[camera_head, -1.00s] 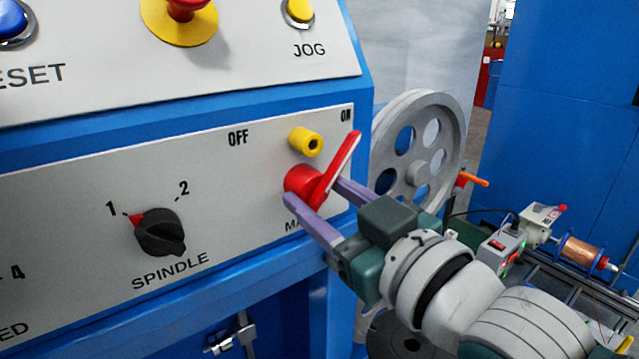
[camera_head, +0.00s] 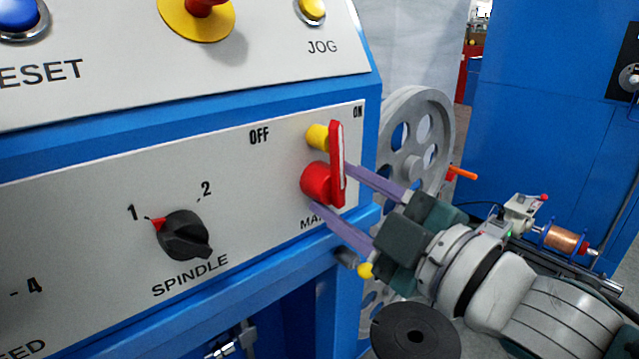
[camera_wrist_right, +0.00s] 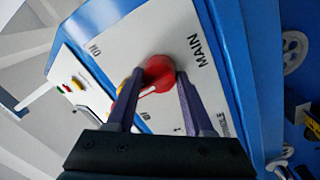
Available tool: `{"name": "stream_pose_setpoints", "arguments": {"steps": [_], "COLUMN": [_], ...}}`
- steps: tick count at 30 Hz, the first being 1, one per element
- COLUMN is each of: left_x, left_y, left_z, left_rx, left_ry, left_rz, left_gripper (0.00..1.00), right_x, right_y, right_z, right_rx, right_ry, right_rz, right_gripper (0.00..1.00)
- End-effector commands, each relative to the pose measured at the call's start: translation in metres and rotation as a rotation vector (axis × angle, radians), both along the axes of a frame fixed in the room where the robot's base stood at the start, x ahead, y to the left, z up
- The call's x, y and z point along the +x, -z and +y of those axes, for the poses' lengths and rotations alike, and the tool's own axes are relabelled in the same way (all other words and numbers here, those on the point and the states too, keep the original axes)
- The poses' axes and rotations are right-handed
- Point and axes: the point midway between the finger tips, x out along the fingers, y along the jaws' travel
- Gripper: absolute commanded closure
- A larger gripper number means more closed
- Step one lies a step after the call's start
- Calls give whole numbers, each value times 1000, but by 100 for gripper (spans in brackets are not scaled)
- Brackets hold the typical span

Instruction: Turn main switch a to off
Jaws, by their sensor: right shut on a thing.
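The main switch (camera_head: 318,182) is a red round knob with a flat red and white lever, on the grey panel's right part. Its lever (camera_head: 338,160) stands about upright, between the OFF label at left and the ON label at right. My right gripper (camera_head: 334,188) comes from the lower right, its purple fingers on either side of the switch, shut on it. In the right wrist view the red knob (camera_wrist_right: 158,72) sits between the fingertips, the lever partly hidden. My left gripper is not in view.
A yellow cylinder (camera_head: 319,136) sticks out just above the knob, close by the lever. A black spindle selector (camera_head: 184,234) is to the left. Above are a yellow JOG button (camera_head: 312,10) and a red button on a yellow disc (camera_head: 197,20). A grey pulley wheel (camera_head: 418,140) stands behind at right.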

Motion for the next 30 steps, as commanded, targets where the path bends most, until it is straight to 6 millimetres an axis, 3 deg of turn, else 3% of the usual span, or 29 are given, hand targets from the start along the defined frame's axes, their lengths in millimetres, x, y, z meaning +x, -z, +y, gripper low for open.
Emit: {"name": "stream_pose_setpoints", "arguments": {"steps": [18,30], "left_x": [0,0], "left_y": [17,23], "left_z": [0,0], "left_rx": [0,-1], "left_ry": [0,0], "left_rz": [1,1], "left_gripper": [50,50], "right_x": [0,-1], "right_y": [-3,-3], "right_z": [2,2], "right_rx": [-445,-609], "right_ry": [-7,-7], "right_rz": [-341,-461], "right_gripper": [100,100]}}
